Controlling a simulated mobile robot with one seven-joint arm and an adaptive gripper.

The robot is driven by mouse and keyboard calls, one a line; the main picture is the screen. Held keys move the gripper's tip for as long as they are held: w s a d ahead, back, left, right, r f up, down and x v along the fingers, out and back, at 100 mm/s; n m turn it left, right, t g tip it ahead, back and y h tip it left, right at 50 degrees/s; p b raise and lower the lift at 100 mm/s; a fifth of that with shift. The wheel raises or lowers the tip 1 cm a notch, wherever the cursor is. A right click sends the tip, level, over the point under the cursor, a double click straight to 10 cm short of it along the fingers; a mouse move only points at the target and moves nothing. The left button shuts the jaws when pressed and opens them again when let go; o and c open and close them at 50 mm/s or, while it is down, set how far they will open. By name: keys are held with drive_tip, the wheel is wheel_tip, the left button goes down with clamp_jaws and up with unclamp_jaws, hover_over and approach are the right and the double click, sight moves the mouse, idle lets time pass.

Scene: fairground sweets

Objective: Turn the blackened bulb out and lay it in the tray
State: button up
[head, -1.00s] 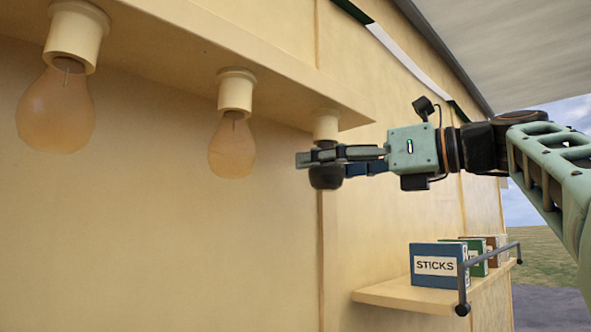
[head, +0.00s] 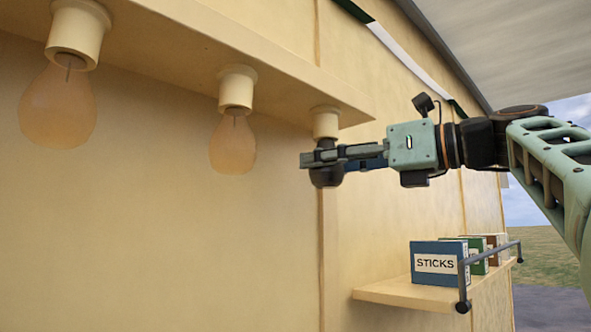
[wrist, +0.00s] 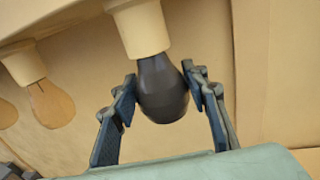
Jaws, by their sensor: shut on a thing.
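The blackened bulb (wrist: 162,92) hangs below its cream socket (wrist: 142,28) in the wrist view, its neck at the socket's mouth. In the head view the dark bulb (head: 325,177) shows partly behind the fingers, under the rightmost socket (head: 325,121). My gripper (wrist: 162,88) is shut on the bulb, one finger on each side of it; it also shows in the head view (head: 322,158). How far the bulb is screwed in cannot be told. No tray shows in these frames.
Two amber bulbs hang to the left, a near one (head: 58,105) and a middle one (head: 232,143). Below my gripper, a shelf (head: 385,294) with a rail (head: 462,275) holds boxes, the front one (head: 437,264) marked STICKS. The space between bulbs and shelf is clear.

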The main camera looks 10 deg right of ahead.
drive_tip(key=shift+f+m+t+h+b, duration=0.2)
drive_tip(key=shift+m+t+h+b, duration=0.9)
drive_tip(key=shift+b, duration=1.45)
drive_tip(key=shift+m+t+h+b, duration=0.95)
drive_tip(key=shift+h+b, duration=0.55)
drive_tip(key=shift+b, duration=0.55)
drive_tip(key=shift+m+t+h+b, duration=0.35)
drive_tip(key=shift+m+h+b, duration=0.3)
drive_tip(key=shift+h+b, duration=0.25)
drive_tip(key=shift+m+t+h+b, duration=0.4)
drive_tip(key=shift+m+h+b, duration=0.4)
drive_tip(key=shift+h, duration=0.5)
drive_tip(key=shift+r+m+h, duration=0.2)
drive_tip(key=shift+m+h, duration=0.3)
drive_tip(key=shift+h, duration=0.1)
drive_tip(key=o, duration=1.3)
drive_tip(key=shift+r+y, duration=0.1)
drive_tip(key=shift+y, duration=0.2)
